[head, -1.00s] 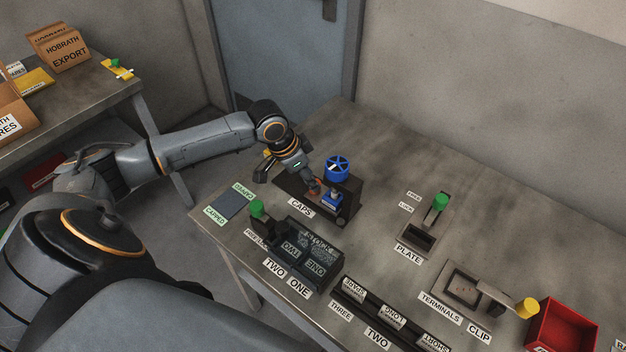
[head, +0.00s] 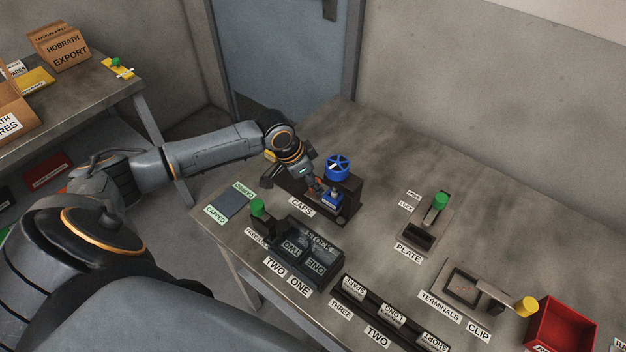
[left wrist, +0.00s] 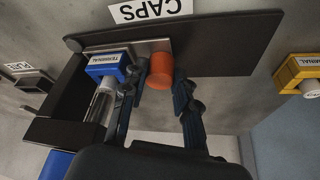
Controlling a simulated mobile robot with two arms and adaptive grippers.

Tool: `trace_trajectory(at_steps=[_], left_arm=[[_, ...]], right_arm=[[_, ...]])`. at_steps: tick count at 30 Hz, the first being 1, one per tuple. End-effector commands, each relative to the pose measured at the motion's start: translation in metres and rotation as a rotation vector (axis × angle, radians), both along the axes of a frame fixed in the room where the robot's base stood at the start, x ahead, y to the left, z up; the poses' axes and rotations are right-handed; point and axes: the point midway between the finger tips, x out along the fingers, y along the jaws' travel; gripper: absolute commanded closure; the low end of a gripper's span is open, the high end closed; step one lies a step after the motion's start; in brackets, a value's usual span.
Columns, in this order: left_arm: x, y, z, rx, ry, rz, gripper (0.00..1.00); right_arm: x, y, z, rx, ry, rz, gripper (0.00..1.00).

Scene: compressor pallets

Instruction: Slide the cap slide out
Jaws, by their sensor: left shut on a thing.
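The caps station stands on the table, with a dark base (head: 347,213) and a blue handwheel (head: 337,166) on its upright block. My left gripper (head: 319,188) is low at the station's left side. In the left wrist view, the two fingers (left wrist: 158,92) are on either side of an orange knob (left wrist: 161,70) and shut on it. The knob sits on a metal slide plate (left wrist: 140,49), close beside a blue block (left wrist: 105,67) marked TERMINAL. A clear cylinder (left wrist: 100,104) shows below the blue block. My right gripper is not in view.
A stock bin (head: 311,255) with a green-knobbed lever (head: 257,207) stands in front. The plate station (head: 418,238), clip station (head: 462,285) and red bin (head: 562,338) lie to the right. The table behind them is clear. A yellow block (left wrist: 300,68) shows in the wrist view.

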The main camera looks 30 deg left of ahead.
Motion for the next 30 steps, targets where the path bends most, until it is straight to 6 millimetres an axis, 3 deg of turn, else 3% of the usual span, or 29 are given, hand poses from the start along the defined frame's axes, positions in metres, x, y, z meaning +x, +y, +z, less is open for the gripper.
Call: trace_trajectory(at_steps=[6, 12, 16, 25, 26, 27, 30], left_arm=[[0.003, 0.045, 0.002, 0.004, 0.004, 0.01, 1.0], [0.007, 0.09, 0.0, 0.002, 0.002, 0.008, 1.0], [0.008, 0.102, 0.0, 0.0, 0.0, 0.004, 1.0], [0.009, 0.106, 0.001, 0.005, -0.002, 0.003, 1.0], [0.009, 0.106, 0.001, 0.006, -0.002, 0.004, 0.67], [0.009, 0.106, 0.001, 0.006, -0.002, 0.004, 0.61], [0.009, 0.105, 0.001, 0.005, -0.002, 0.003, 0.61]], right_arm=[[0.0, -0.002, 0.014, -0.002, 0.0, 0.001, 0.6], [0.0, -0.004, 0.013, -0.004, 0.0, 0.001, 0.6], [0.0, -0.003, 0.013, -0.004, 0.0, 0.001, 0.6], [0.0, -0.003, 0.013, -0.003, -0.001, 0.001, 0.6], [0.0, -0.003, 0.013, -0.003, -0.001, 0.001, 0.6], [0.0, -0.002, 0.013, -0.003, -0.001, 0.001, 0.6], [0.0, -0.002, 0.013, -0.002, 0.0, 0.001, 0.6]])
